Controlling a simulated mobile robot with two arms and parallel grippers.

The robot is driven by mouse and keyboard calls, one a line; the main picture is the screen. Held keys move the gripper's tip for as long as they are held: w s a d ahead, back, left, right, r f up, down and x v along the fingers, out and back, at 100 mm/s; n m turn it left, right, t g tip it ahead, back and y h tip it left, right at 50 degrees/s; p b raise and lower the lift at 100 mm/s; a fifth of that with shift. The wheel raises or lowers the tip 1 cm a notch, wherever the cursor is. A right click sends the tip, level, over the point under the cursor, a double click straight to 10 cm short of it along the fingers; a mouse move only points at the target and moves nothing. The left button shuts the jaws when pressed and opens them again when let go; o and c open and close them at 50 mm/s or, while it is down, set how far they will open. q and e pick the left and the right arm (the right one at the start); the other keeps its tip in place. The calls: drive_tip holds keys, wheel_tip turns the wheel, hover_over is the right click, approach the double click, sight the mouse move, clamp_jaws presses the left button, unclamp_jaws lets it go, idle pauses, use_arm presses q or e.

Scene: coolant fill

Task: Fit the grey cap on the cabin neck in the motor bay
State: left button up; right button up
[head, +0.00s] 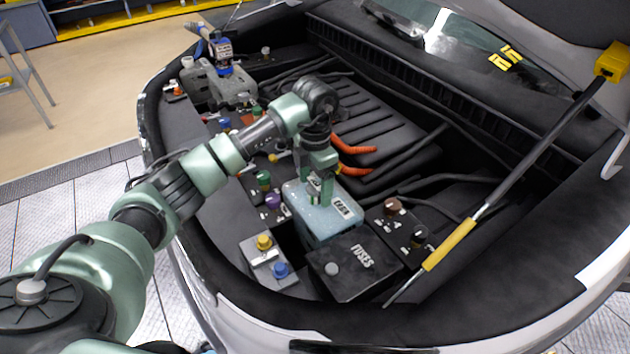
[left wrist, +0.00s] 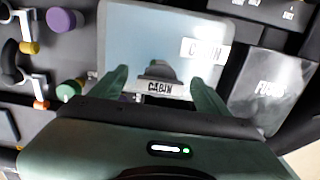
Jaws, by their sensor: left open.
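The pale blue cabin tank (head: 318,222) stands in the motor bay, with a CABIN label on it. It also shows in the left wrist view (left wrist: 125,38). A dark grey, cap-like piece (left wrist: 160,70) sits at the tank's neck, just behind a small CABIN tag (left wrist: 163,89). Whether it is fully seated on the neck I cannot tell. My left gripper (head: 318,196) is over the tank, pointing down. In the left wrist view its fingers (left wrist: 160,84) are spread on either side of the grey piece, with gaps showing. My right gripper is not in view.
A black FUSES box (head: 355,268) stands close in front of the tank. Green (head: 264,178) and purple (head: 272,201) caps are to its left. A yellow-sleeved prop rod (head: 449,245) slants up at the right.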

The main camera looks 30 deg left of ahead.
use_arm(q)
drive_tip(key=c, duration=1.4)
drive_tip(key=o, duration=0.3)
drive_tip(key=shift+f, duration=0.1)
drive_tip(key=shift+c, duration=0.3)
drive_tip(key=shift+m+b, duration=0.35)
drive_tip(key=shift+m, duration=0.15)
drive_tip(key=shift+m+b, duration=0.4)
drive_tip(key=shift+m, duration=0.7)
